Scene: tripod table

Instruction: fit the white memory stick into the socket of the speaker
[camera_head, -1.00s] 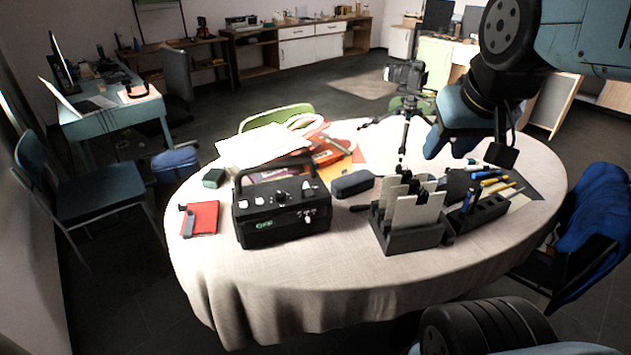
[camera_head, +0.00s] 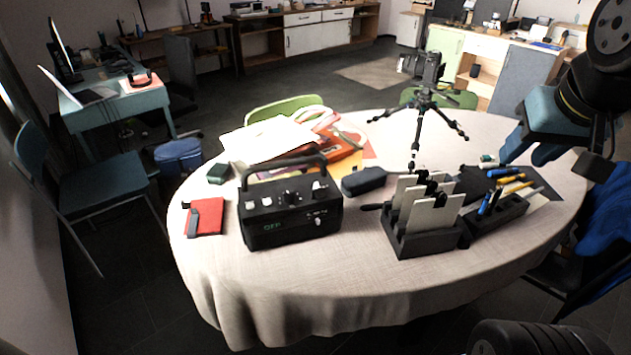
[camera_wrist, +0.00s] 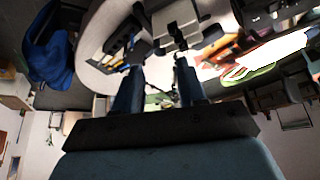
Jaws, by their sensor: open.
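The speaker (camera_head: 262,232) is a black box with a carrying handle, at the left-centre of the table in the head view. Small pale pieces show on its top (camera_head: 319,188) and front (camera_head: 318,219). I cannot tell whether either is the white memory stick, and I cannot make out the socket. My gripper (camera_head: 527,158) is open above the table's right side, well away from the speaker. In the wrist view my gripper (camera_wrist: 159,82) shows two separated dark fingers with nothing held between them.
A dark rack (camera_head: 428,244) with upright pale plates stands right of the speaker. A pen holder (camera_head: 500,212), black pouch (camera_head: 363,180), small tripod (camera_head: 414,150) and red notebook (camera_head: 207,219) share the round table (camera_head: 330,290). The table's front strip is clear.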

